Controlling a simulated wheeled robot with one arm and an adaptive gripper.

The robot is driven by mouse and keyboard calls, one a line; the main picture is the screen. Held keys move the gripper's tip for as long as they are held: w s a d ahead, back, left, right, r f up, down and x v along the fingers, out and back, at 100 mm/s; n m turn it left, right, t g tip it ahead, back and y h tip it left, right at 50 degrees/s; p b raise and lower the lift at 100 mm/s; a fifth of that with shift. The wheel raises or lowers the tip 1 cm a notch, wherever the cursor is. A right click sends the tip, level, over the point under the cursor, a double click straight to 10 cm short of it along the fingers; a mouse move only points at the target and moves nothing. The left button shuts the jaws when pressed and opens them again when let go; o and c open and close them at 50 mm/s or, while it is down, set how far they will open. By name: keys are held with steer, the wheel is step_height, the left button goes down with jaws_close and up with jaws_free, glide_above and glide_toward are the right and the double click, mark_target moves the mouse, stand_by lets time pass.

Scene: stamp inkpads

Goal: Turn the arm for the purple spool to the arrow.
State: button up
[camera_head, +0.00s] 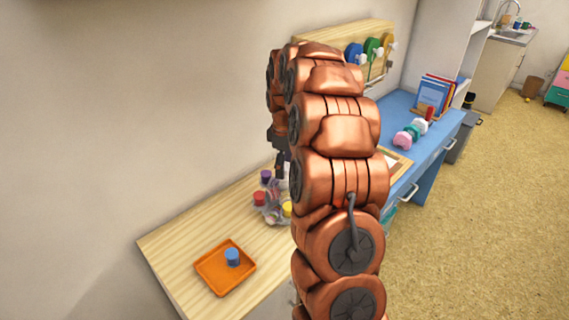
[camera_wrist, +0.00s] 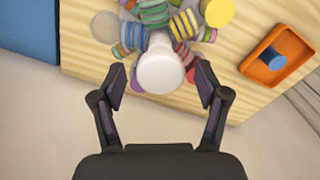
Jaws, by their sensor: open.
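A cluster of striped, colourful round pieces (camera_wrist: 153,14) surrounds a white rounded post (camera_wrist: 160,68) in the wrist view. My gripper (camera_wrist: 161,84) is open, its fingers on either side of the post and apart from it in the picture. In the head view a purple piece (camera_head: 266,176) stands at the back of this cluster, beside red and yellow ones. I cannot tell for sure whether it is the purple spool. I can make out no arrow. My arm hides part of the cluster. My gripper (camera_head: 281,160) shows dark above it in the head view.
An orange tray (camera_head: 211,276) with a blue cylinder (camera_head: 232,257) sits on the wooden tabletop (camera_head: 182,240); the wood around it is clear. A board with blue (camera_head: 354,54), green and yellow discs stands behind. A blue desk (camera_head: 437,128) adjoins on the right.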

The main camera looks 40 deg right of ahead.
jaws_close()
stand_by(0.6)
